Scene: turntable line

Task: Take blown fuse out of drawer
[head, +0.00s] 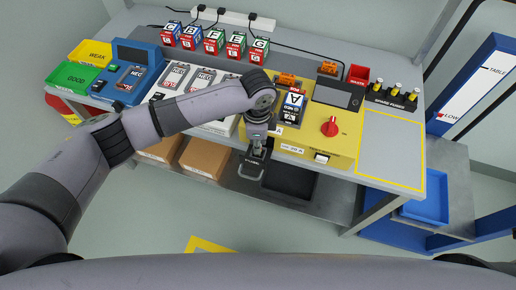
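My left arm reaches in from the left, and its gripper (255,157) points down at the front edge of the yellow test station (325,135). A small dark drawer-like part (248,167) with a light label shows right at the fingertips. I cannot tell whether the fingers touch it or are closed on it. No blown fuse can be made out; the inside of the drawer is hidden or too small to see. My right gripper is not in view.
Spare fuses (395,89) stand in a rack at the back right, beside a red waste bin (357,76). A red knob (331,126) sits on the station. Battery packs (210,105) lie left of it. The grey tabletop (385,150) at right is clear. A blue tray (425,205) stands lower right.

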